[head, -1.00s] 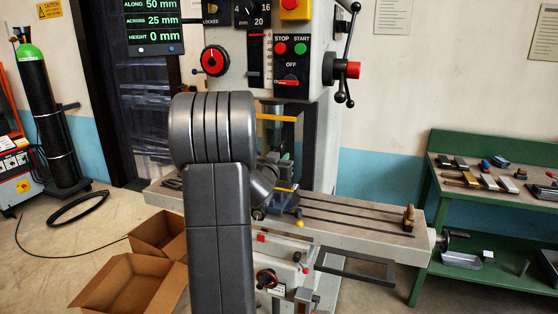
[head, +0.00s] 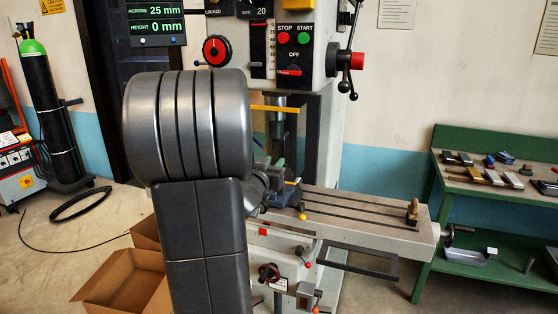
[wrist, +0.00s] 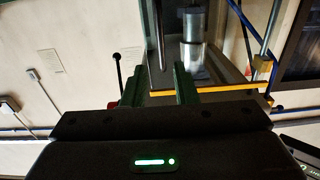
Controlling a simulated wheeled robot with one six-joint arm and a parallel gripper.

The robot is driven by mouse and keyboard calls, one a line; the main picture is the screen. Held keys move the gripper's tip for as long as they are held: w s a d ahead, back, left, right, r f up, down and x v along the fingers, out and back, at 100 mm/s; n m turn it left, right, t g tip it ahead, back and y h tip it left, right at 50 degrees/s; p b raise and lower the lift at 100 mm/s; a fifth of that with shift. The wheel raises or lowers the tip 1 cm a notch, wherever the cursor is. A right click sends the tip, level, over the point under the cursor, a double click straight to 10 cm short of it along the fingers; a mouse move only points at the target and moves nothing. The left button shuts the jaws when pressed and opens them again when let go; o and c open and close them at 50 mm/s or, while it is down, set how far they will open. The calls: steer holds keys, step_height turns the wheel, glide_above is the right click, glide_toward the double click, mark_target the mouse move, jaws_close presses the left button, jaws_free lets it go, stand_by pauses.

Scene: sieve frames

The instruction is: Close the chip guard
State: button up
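The chip guard (head: 275,108) shows in the head view as a yellow-edged part in front of the drill spindle, right of my arm. In the wrist view its yellow edge bar (wrist: 228,88) runs across, just beyond my fingers, with a clear panel around the spindle (wrist: 192,45). My gripper (wrist: 160,82) has its two green fingers apart, with a gap between them. The bar's left end appears near the gap; I cannot tell whether it touches a finger. In the head view my arm hides most of the gripper and part of the guard.
The slotted machine table (head: 350,212) carries a blue vise (head: 284,192) below the guard. A lever handle (head: 352,62) with a red hub sticks out at the right of the head. Cardboard boxes (head: 125,285) stand on the floor at left; a green bench (head: 490,195) stands at right.

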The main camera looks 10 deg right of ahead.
mark_target(283, 151)
steer(key=v, duration=0.3)
steer(key=shift+s+a, duration=0.1)
steer(key=shift+s, duration=0.05)
steer(key=p+x, duration=0.2)
steer(key=x, duration=1.2)
steer(key=shift+s+a, duration=0.15)
steer(key=shift+a, duration=0.05)
